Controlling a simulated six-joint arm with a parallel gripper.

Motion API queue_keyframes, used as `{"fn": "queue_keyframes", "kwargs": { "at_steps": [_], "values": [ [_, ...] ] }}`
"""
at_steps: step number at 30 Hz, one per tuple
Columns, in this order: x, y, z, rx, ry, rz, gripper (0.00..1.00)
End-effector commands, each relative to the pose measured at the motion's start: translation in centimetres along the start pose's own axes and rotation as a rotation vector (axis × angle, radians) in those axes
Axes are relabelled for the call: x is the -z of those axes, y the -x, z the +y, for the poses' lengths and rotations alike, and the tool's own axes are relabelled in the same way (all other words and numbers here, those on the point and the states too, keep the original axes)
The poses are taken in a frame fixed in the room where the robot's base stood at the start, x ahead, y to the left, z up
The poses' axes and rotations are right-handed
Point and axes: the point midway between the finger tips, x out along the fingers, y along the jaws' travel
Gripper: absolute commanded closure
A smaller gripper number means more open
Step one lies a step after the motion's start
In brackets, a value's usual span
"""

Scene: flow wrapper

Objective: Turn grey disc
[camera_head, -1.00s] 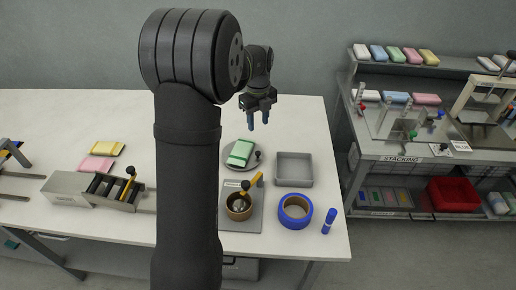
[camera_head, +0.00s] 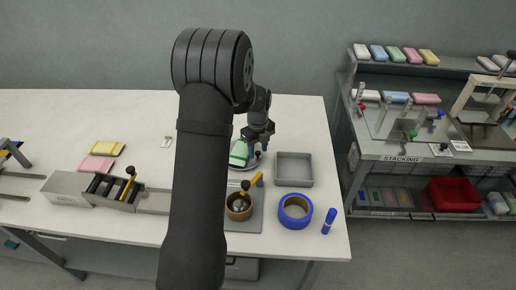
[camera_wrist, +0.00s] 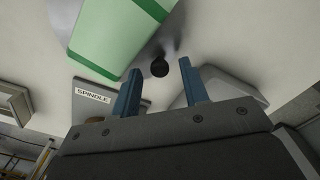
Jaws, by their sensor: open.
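The grey disc (camera_head: 236,166) lies on the white table with a green and white block (camera_head: 238,154) on it. A small black knob (camera_head: 258,154) stands at the disc's right edge. In the wrist view, the knob (camera_wrist: 159,68) is just beyond my gripper's fingertips, close to the green block (camera_wrist: 110,35). My gripper (camera_head: 258,147) is above the right side of the disc. In the wrist view its two blue fingers (camera_wrist: 160,80) are apart with nothing between them. My arm hides part of the disc in the head view.
A grey tray (camera_head: 293,182) stands right of the disc. Pink (camera_head: 96,164) and yellow (camera_head: 103,148) blocks lie left. The back of the table is mostly clear.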

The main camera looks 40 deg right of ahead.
Motion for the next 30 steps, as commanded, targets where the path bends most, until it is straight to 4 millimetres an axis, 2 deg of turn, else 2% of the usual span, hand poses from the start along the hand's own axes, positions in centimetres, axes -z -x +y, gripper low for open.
{"fn": "queue_keyframes", "kwargs": {
  "at_steps": [1,7,8,20,30],
  "values": [
    [0.00,0.01,0.00,0.000,0.000,0.000,0.59],
    [0.00,0.03,-0.01,0.000,0.000,0.000,0.98],
    [0.00,0.03,0.00,0.000,0.000,0.000,1.00],
    [0.07,0.05,0.11,0.000,-0.019,0.000,1.00],
    [0.44,0.02,0.77,-0.001,-0.137,0.000,1.00]
  ]
}}
